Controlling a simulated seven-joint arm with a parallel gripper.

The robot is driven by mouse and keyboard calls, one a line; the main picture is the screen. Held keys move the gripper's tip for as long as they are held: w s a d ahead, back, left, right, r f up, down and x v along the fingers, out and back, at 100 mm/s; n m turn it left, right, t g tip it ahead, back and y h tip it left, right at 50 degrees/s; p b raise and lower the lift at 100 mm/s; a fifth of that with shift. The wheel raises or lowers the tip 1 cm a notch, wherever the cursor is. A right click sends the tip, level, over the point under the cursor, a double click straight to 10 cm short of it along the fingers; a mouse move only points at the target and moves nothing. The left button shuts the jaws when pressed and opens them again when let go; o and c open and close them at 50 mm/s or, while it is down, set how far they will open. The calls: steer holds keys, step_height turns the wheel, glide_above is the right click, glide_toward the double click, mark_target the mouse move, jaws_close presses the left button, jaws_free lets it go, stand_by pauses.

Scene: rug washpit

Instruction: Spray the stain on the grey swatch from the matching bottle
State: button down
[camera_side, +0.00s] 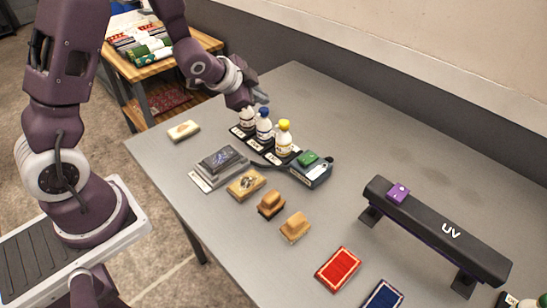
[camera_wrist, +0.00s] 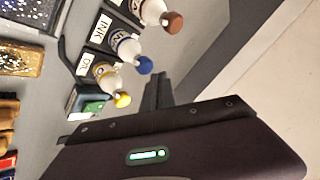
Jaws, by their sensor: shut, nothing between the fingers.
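The grey swatch (camera_side: 221,159) lies on a pale board at the left of the table, with a dark bluish mark on it. It shows at the top left of the wrist view (camera_wrist: 28,14). Three white spray bottles stand in a row: the brown-capped bottle (camera_wrist: 153,12), the blue-capped bottle (camera_side: 263,130) and the yellow-capped bottle (camera_side: 284,141). Cards beside the blue and yellow ones seem to read INK and OIL; the third card is cut off. My gripper (camera_side: 261,98) is shut and empty, above and just behind the bottle row, apart from the bottles as far as I can tell.
A tan swatch (camera_side: 246,184) with a dark blot, two brushes (camera_side: 271,205), red (camera_side: 338,268) and blue swatches line the near edge. A dark device with a green top (camera_side: 310,169) sits beside the bottles. The UV lamp (camera_side: 430,228) stands right. The table's far middle is clear.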

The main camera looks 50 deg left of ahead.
mark_target(261, 111)
steer(key=shift+f, duration=0.4)
steer(key=shift+f, duration=0.3)
stand_by(0.4)
steer(key=shift+r, duration=3.8)
